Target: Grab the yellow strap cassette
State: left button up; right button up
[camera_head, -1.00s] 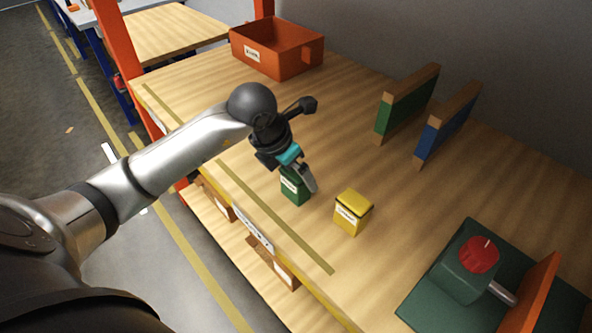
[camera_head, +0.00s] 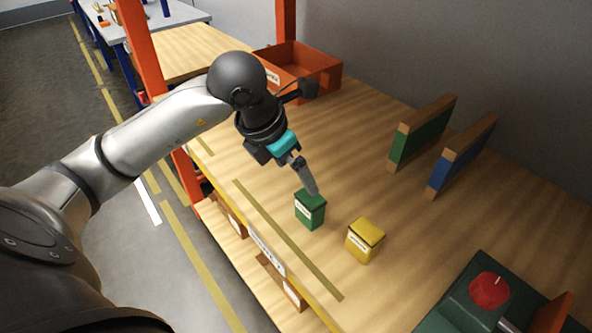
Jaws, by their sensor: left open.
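The yellow strap cassette (camera_head: 364,241) is a small yellow box with a white label, upright on the wooden bench. A green cassette (camera_head: 310,209) of like shape stands to its left, a short gap away. My left gripper (camera_head: 312,190) points down, its fingertips just above the green cassette's top and up and left of the yellow one. It is open, and I see nothing between its fingers. Whether the fingertips touch the green cassette I cannot tell. My right gripper is out of view.
An orange bin (camera_head: 318,68) stands at the back left. A green panel (camera_head: 421,133) and a blue panel (camera_head: 462,157) stand upright at the right rear. A dark green device with a red knob (camera_head: 488,290) sits at the lower right. The bench between is clear.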

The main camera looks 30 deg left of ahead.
aim_at(364, 239)
jog(key=j+z, duration=0.15)
jog(key=z, duration=0.2)
jog(key=k+j+z, duration=0.15)
jog(key=z, duration=0.25)
jog(key=k+j+z, duration=0.1)
jog(key=z, duration=0.25)
